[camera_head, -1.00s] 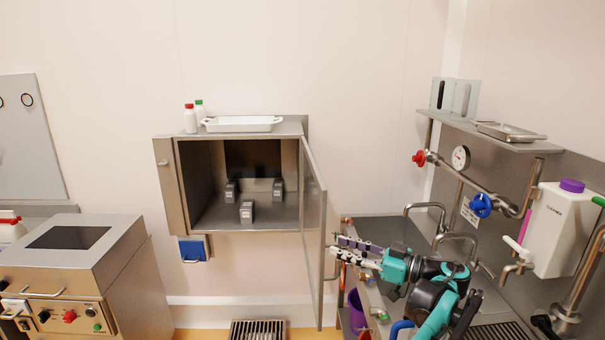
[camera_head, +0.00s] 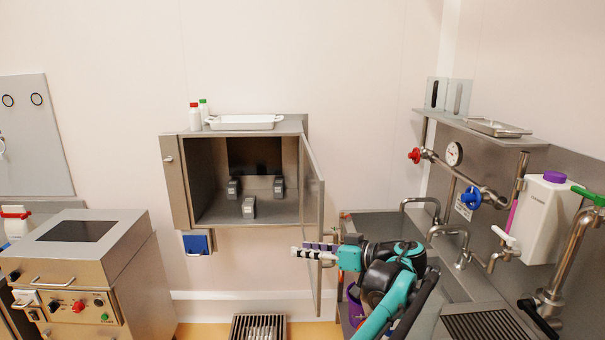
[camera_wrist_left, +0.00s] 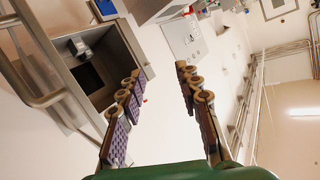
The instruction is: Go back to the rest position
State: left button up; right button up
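My left gripper (camera_head: 314,251), on a teal and black arm, points left in the head view, in front of the lower part of the open cabinet door (camera_head: 313,205). In the left wrist view its two purple-padded fingers (camera_wrist_left: 162,78) stand wide apart with nothing between them. Whether it touches the door I cannot tell. My right gripper is in neither view.
The steel cabinet (camera_head: 180,195) hangs open on the wall, with 3 small grey blocks (camera_head: 248,207) inside. A white tray (camera_head: 242,122) and two bottles stand on top. A sink counter (camera_head: 375,224) with pipes and a white canister (camera_head: 546,225) is at the right.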

pick_arm(q)
jog(key=s+a+f+m+g+h+b, duration=0.1)
jog(key=s+a+f+m+h, duration=0.25)
jog(key=s+a, duration=0.4)
jog(key=s+a+f+m+g+h+b, duration=0.1)
jog(key=s+a+f+m+g+h, duration=0.3)
jog(key=a, duration=0.7)
jog(key=s+f+m+t+h, duration=0.1)
jog(key=s+f+t+h, duration=0.3)
jog(key=s+f, duration=1.1)
jog(key=s+h+b, duration=0.1)
jog(key=s, duration=0.2)
jog(key=shift+s+a+f+h, duration=0.3)
jog(key=shift+a+f+h, duration=0.05)
jog(key=shift+f, duration=0.05)
